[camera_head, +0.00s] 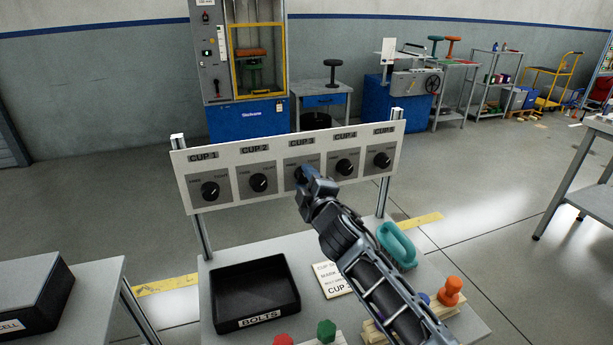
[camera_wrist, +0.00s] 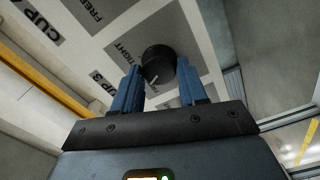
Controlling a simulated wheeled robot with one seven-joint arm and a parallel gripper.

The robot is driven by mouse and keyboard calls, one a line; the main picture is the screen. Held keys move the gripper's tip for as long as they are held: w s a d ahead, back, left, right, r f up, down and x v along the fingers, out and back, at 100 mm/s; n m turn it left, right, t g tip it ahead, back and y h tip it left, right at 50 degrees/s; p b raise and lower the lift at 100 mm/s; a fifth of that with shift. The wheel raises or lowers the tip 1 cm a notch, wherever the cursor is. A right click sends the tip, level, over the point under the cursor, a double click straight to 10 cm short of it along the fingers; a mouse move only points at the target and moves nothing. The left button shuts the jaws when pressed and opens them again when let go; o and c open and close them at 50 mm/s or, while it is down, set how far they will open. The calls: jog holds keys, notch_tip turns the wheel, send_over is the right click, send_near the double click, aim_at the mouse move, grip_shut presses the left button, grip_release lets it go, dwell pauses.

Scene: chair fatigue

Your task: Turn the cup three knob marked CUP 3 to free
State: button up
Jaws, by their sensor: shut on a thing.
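The white panel (camera_head: 228,150) carries a row of black knobs under labels CUP 1 to CUP 5. The CUP 3 knob (camera_wrist: 158,60) is a round black knob on a grey plate marked FREE and TIGHT, third in the row. In the head view my gripper (camera_head: 304,177) covers most of it. In the wrist view the knob lies between the two blue fingers of my gripper (camera_wrist: 158,88), which is shut on it. A short white pointer line shows on the knob face; I cannot tell exactly which mark it points to.
The CUP 2 knob (camera_head: 259,183) and CUP 4 knob (camera_head: 344,167) flank it closely.

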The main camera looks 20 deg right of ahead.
jog(key=shift+a+n+p, duration=0.1)
jog(key=shift+n+p, duration=0.5)
jog(key=shift+n, duration=1.3)
jog(key=shift+f, duration=0.1)
jog(key=o, duration=1)
jog(key=shift+s+p, duration=1.6)
jog(key=shift+s, duration=2.3)
